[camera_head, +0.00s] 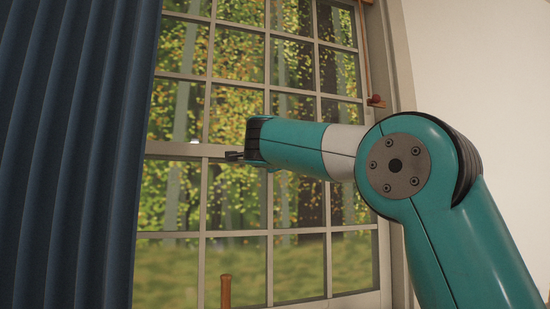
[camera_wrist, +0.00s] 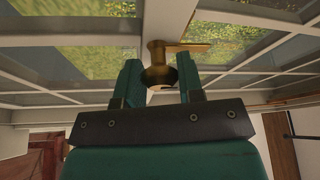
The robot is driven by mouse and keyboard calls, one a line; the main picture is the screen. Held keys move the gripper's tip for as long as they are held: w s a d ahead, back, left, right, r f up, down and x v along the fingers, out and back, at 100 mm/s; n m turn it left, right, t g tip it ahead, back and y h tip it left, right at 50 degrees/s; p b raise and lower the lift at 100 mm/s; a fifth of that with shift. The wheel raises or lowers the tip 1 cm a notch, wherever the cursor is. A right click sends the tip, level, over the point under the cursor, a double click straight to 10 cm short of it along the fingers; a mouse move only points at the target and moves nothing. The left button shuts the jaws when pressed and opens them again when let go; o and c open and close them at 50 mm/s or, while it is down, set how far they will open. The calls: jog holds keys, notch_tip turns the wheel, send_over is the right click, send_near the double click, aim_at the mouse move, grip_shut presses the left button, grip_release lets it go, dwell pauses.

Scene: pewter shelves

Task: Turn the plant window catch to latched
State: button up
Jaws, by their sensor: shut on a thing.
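The window catch (camera_wrist: 158,56) is brass, with a rounded knob and a flat bar reaching to the right along the window frame in the wrist view. My gripper (camera_wrist: 159,76) has a finger on each side of the knob and is shut on it. In the head view my gripper (camera_head: 235,155) is at the window's middle rail, and I cannot make out the catch there. The window (camera_head: 207,195) has many panes in a pale frame. From these views I cannot tell whether the catch is latched.
A dark blue curtain (camera_head: 75,150) hangs left of the window, apart from my gripper. A wooden upright piece (camera_head: 226,290) stands low in front of the panes. A small reddish thing (camera_head: 376,100) is at the window's right edge. A plain wall (camera_head: 475,80) lies right.

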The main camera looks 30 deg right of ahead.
jog(key=shift+m, duration=0.5)
jog(key=o, duration=0.9)
jog(key=shift+s, duration=0.1)
jog(key=b+v, duration=0.3)
jog(key=v, duration=1.4)
jog(key=shift+a+r, duration=0.1)
jog(key=shift+a, duration=0.1)
